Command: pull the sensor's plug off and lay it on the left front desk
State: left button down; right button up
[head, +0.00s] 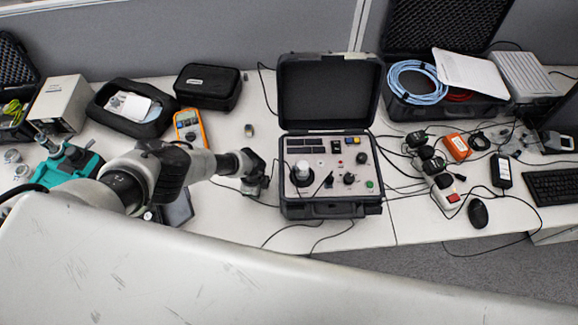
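An open black calibrator case (331,208) stands on the desk, its lid raised at the back. On its panel sits a pale round sensor-like piece (301,171) at the left, with a thin dark lead or lever (326,183) beside it. I cannot make out the plug itself. My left gripper (262,181) is low over the desk just left of the case, apart from the sensor. Its fingers are too small and dark to tell open from shut. The left front desk (232,222) is bare white in front of it. My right gripper is not in view.
A yellow multimeter (190,127), a black pouch (208,87) and a small metal piece (249,130) lie left of the case. A teal tool (68,165) is far left. Cables, adapters, a mouse (478,213) and a keyboard (553,186) crowd the right. Black leads cross the front desk.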

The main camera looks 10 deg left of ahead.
pick_arm(q)
jog(key=shift+f, duration=0.35)
jog(key=c, duration=0.9)
grip_release()
jog(key=shift+o, duration=0.2)
jog(key=shift+r, duration=0.15)
jog(key=shift+r+p, duration=1.35)
jog(key=shift+p, duration=0.05)
jog(key=shift+r+p, duration=0.8)
jog(key=shift+r, duration=0.3)
